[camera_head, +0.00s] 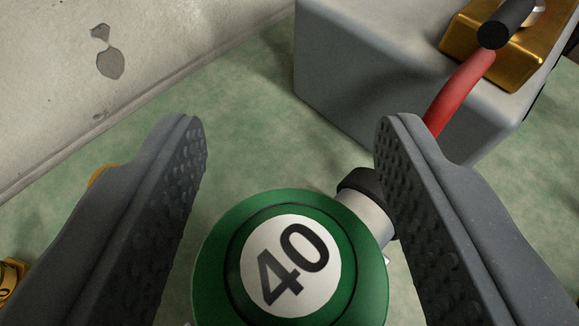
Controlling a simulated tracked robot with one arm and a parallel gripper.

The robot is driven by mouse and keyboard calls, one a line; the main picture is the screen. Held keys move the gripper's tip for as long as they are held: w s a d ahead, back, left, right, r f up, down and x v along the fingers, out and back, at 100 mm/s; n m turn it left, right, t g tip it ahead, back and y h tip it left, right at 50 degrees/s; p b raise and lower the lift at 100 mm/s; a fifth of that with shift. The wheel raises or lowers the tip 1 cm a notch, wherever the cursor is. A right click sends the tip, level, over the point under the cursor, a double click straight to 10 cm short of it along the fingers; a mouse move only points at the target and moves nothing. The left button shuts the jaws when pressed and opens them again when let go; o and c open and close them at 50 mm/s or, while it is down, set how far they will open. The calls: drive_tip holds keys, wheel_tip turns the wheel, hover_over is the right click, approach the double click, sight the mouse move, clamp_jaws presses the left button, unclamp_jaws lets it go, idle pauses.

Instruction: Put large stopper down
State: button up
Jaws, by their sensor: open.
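A green round stopper (214,265) with a white disc marked "40" shows at the bottom middle of the head camera view, its lower edge cut off. It appears to rest on the green floor, though its underside is hidden. My gripper (290,140) is open, with one ridged finger on each side of the stopper and visible gaps between. A grey cylinder with a black end (365,205) lies at the stopper's right, partly behind my right finger; whether it is joined to the stopper I cannot tell.
A large grey box (370,75) stands at the back right, with a brass block (510,55) and a red curved handle or hose (460,90). A stained pale wall (150,60) runs along the left. A yellow object (10,278) shows at the lower left. Green floor lies between.

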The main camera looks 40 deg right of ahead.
drive_tip(key=shift+r, duration=0.25)
drive_tip(key=v, duration=1.2)
drive_tip(key=shift+r, duration=0.35)
drive_tip(key=w+a+r+n+t+y, duration=0.1)
drive_tip(key=w+a+r+t+y, duration=0.25)
drive_tip(key=r, duration=0.65)
drive_tip(key=w+a+r+n+t+y, duration=0.15)
drive_tip(key=w+a+r, duration=0.35)
drive_tip(key=r, duration=0.6)
drive_tip(key=s+a+r+n+t+y, duration=0.1)
drive_tip(key=s+a+r+n+y, duration=0.15)
drive_tip(key=r, duration=0.55)
drive_tip(key=s+a+r+n+y, duration=0.1)
drive_tip(key=s+a+r+y, duration=0.2)
drive_tip(key=r, duration=0.5)
drive_tip(key=s+r+n+h, duration=0.1)
drive_tip(key=s+r+n, duration=0.1)
drive_tip(key=s+r, duration=1.4)
drive_tip(key=shift+s+a+r+n, duration=0.2)
drive_tip(key=shift+s+n, duration=0.1)
drive_tip(key=shift+s, duration=0.3)
